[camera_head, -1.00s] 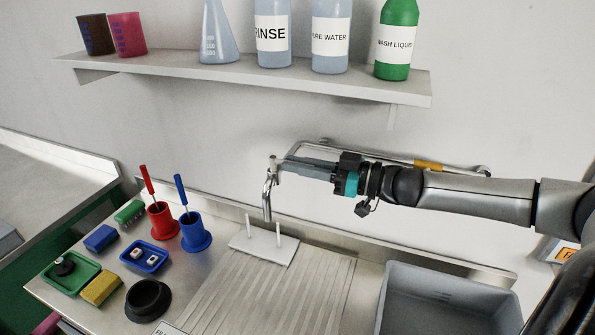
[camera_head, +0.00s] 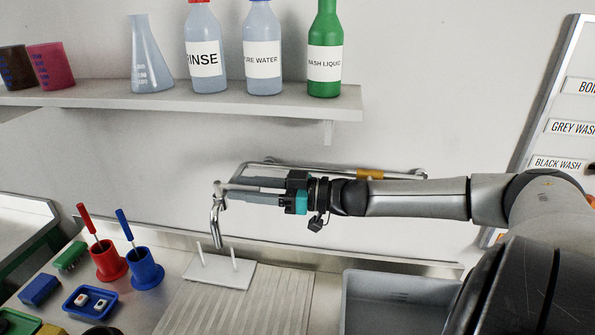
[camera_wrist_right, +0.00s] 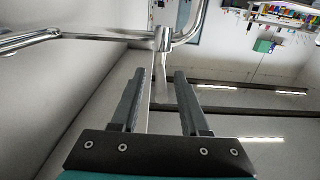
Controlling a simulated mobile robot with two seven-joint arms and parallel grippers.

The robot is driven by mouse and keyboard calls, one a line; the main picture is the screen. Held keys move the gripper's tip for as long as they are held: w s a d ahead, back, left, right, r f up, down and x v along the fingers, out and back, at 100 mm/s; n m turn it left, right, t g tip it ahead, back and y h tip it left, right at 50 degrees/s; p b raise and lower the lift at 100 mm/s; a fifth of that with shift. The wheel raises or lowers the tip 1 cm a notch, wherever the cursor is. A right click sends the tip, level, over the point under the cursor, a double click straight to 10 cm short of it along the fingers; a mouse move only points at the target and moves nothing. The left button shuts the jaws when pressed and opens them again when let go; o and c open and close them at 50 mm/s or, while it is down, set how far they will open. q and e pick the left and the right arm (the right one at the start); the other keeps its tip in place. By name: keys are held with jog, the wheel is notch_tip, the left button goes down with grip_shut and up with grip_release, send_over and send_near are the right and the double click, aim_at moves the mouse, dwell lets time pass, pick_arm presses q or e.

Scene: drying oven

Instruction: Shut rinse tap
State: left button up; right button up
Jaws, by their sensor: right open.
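The chrome tap (camera_head: 216,226) hangs its bent spout over the drainer, and its pipe (camera_head: 262,166) runs along the wall. My right gripper (camera_head: 232,190) reaches in from the right, with its fingertips at the top of the spout. In the right wrist view the gripper (camera_wrist_right: 158,75) is open. The tap's chrome body (camera_wrist_right: 163,40) lies just beyond the fingertips, and a slim metal bar (camera_wrist_right: 160,72) shows between them. I cannot tell whether a finger touches it. My left gripper is out of view.
A white plate with two pegs (camera_head: 222,273) stands below the spout on the ribbed drainer (camera_head: 235,308). A grey basin (camera_head: 400,287) is under my right arm. Red and blue pots (camera_head: 145,268) stand at left. Bottles stand on the shelf (camera_head: 250,103) above.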

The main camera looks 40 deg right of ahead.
jog(key=p+v, duration=0.8)
jog(key=v, duration=0.6)
jog(key=shift+s+d, duration=0.2)
jog(key=shift+s, duration=0.05)
jog(key=shift+r, duration=0.1)
